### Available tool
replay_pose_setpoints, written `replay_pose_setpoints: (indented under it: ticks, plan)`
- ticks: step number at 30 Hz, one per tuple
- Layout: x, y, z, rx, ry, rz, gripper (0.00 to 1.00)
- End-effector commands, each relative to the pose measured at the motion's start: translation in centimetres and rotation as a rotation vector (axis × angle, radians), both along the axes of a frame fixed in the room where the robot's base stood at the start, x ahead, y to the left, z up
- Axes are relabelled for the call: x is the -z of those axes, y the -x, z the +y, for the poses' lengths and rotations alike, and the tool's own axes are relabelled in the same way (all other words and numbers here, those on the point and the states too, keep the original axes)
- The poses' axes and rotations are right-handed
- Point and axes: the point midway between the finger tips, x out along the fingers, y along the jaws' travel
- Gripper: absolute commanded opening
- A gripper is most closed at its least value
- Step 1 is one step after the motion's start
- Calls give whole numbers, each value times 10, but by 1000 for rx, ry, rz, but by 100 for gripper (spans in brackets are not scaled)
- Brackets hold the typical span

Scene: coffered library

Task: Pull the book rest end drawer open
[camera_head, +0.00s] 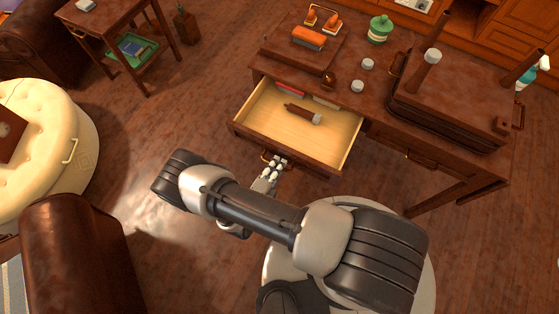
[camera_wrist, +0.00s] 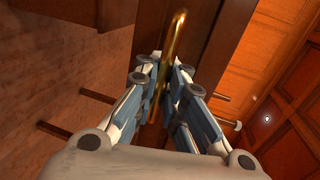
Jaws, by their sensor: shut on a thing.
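The end drawer (camera_head: 302,122) of the dark wooden desk stands pulled out in the head view, its pale inside showing. A dark cylindrical object (camera_head: 303,113) and some red and pale flat items lie in it. My gripper (camera_head: 277,166) is at the drawer's front face, shut on its brass handle. In the wrist view the brass handle (camera_wrist: 176,45) runs between the fingers of my gripper (camera_wrist: 163,88), against the dark drawer front. The far part of the drawer is hidden under the desk top.
The desk top (camera_head: 335,75) carries an orange-topped item, a green jar (camera_head: 379,29), small white pots and a dark case (camera_head: 450,90). A cream tufted ottoman (camera_head: 75,140) and a brown leather seat (camera_head: 75,255) stand at the left. Floor between ottoman and drawer is clear.

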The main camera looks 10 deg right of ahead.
Motion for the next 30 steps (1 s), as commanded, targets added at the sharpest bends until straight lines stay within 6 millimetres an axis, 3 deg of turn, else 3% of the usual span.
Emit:
replay_pose_setpoints:
  ticks: [11, 12, 16, 26, 30]
  plan:
    - [-3, 0, 2, 0, 2, -8, 0]
    - [-3, -1, 2, -1, 2, -8, 9]
    - [-3, 0, 2, -2, 2, -6, 17]
    - [-2, 1, 2, -2, 1, -3, 18]
    - [-4, 11, 10, -5, 0, -2, 18]
